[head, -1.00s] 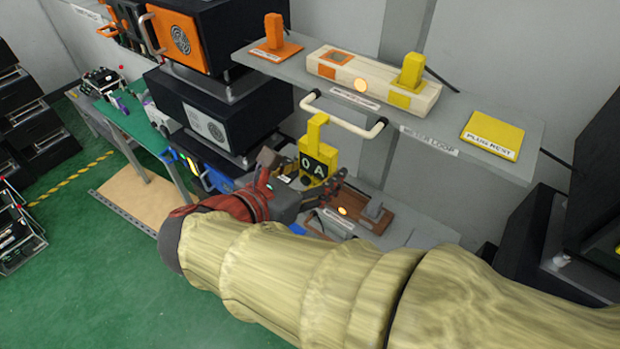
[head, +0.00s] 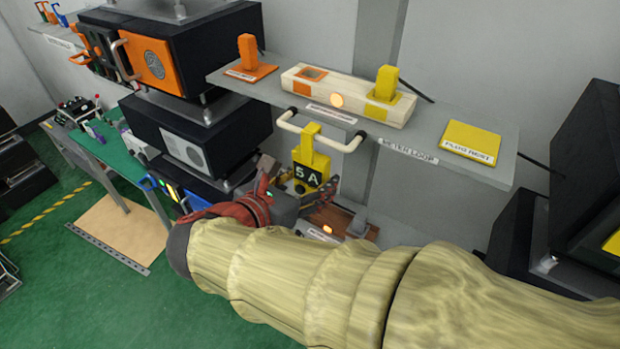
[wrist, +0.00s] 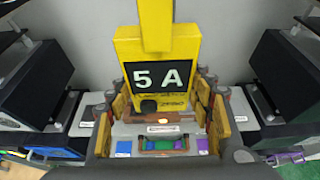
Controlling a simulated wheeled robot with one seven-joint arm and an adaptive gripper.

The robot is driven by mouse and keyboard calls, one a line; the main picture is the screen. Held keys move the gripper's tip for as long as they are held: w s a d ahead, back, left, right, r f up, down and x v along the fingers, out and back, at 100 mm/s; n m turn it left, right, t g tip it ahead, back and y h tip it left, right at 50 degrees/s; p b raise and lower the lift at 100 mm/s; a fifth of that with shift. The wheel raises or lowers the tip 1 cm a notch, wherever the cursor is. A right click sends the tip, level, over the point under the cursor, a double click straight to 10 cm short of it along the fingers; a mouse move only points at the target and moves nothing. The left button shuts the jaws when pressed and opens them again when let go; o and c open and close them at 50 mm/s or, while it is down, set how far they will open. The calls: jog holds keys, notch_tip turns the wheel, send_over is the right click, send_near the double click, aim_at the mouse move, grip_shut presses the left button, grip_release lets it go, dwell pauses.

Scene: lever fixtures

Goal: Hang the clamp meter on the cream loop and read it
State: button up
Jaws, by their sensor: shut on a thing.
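The yellow clamp meter (head: 311,161) is upright below the shelf edge, its dark display reading 5 A. In the wrist view the meter (wrist: 127,42) fills the upper middle, and the display (wrist: 158,78) also reads 5 A. My gripper (head: 302,192) is shut on the meter's lower body, with fingers on both sides in the wrist view (wrist: 160,112). The cream loop (head: 342,144) sticks out from the shelf front. The meter's top overlaps the loop's bar in the head view; I cannot tell whether its jaw encloses the bar.
The grey shelf (head: 435,125) carries a wooden block (head: 325,86) with a yellow plug (head: 386,82), an orange plug (head: 247,52) and a yellow plug-rest pad (head: 471,142). Black boxes (head: 205,135) stand at left. A lower brown board (head: 335,222) lies beneath the meter.

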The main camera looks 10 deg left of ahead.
jog(key=o, duration=1.4)
jog(key=shift+c, duration=0.2)
jog(key=v, duration=1.2)
jog(key=s+f+m+g+y, duration=0.2)
jog(key=s+f+m+g, duration=0.25)
jog(key=f, duration=0.55)
jog(key=d+f+m+g+y+b, duration=0.4)
jog(key=d+f+m+b, duration=1.3)
jog(key=f+m, duration=0.35)
jog(key=d+f+m+t+b, duration=0.1)
jog(key=d+f+m+b, duration=0.2)
jog(key=d, duration=0.4)
jog(key=d+f+m+b, duration=0.3)
jog(key=d+b, duration=0.2)
jog(key=d, duration=0.2)
jog(key=shift+w+t+h, duration=0.2)
jog(key=shift+t+h, duration=0.15)
jog(key=shift+h, duration=0.05)
